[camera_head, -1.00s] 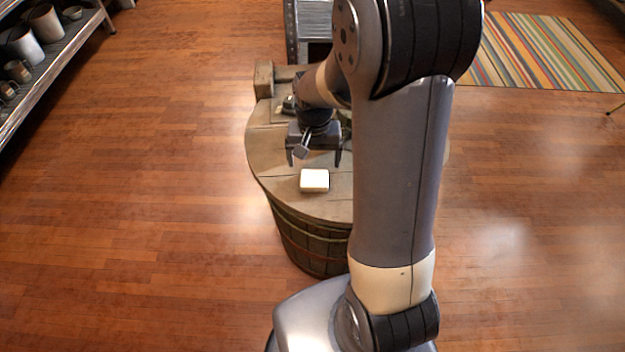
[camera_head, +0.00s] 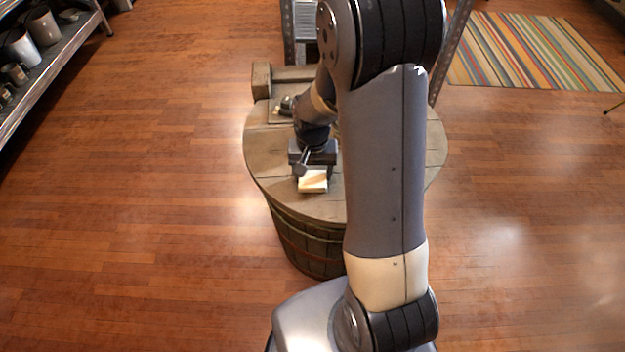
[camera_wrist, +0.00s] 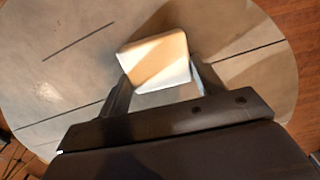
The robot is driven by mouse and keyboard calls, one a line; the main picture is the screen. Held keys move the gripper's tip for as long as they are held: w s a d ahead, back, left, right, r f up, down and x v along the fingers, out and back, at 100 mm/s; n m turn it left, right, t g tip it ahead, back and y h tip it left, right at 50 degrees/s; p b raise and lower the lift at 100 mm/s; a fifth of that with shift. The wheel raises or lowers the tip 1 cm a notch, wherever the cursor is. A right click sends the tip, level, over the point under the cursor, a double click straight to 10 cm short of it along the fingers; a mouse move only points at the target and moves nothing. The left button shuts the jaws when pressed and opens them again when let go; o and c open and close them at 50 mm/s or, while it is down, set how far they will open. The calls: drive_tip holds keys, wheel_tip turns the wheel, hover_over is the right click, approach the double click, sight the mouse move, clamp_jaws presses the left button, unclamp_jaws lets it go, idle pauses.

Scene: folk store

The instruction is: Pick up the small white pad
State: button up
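The small white pad (camera_head: 312,183) lies on the round wooden top of a barrel (camera_head: 275,180), near its front. My gripper (camera_head: 312,184) is over the pad, pointing down, with its fingers apart. In the wrist view the pad (camera_wrist: 155,60) shows at the fingertips, partly in shadow. The fingers of my gripper (camera_wrist: 158,80) reach toward its two sides, and its near edge lies between them. I cannot tell whether either finger touches the pad.
A small dark item (camera_head: 285,104) lies at the back left of the barrel top, near a wooden block (camera_head: 262,80). A shelf with pots (camera_head: 45,50) stands at the far left. A striped rug (camera_head: 535,50) lies at the back right. The floor around the barrel is clear.

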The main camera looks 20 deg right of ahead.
sight(312, 175)
drive_tip(key=c, duration=0.5)
drive_tip(key=shift+r, duration=0.1)
wheel_tip(312, 175, up, 10)
drive_tip(key=shift+f+p, duration=0.1)
drive_tip(key=shift+p, duration=0.5)
